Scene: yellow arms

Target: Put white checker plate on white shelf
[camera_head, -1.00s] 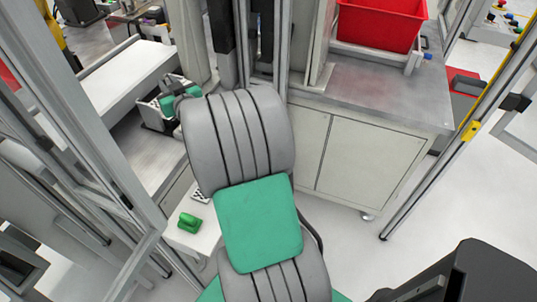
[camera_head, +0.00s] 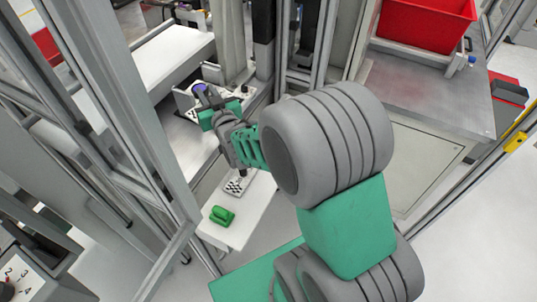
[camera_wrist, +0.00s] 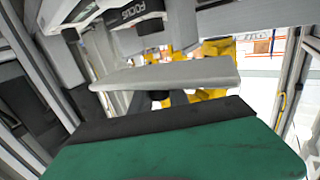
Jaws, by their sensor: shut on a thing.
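My gripper (camera_head: 213,112), with green and dark parts, is at the upper left of the head view. It is shut on the white checker plate (camera_head: 191,112), whose black-and-white pattern partly shows behind the jaws. In the wrist view a pale flat slab (camera_wrist: 165,74) lies just beyond the dark and green jaw parts; its checker pattern is not visible there. The white shelf (camera_head: 150,68) is up and left of my gripper, with a clear top. I cannot tell whether the plate touches anything below it.
A white stand (camera_head: 245,218) below my gripper bears another checker-patterned piece (camera_head: 238,184) and a green block (camera_head: 222,215). Metal frame posts (camera_head: 110,125) rise on the left. A cabinet with a red bin (camera_head: 428,22) stands at the right. Yellow arms (camera_wrist: 213,50) show in the wrist view.

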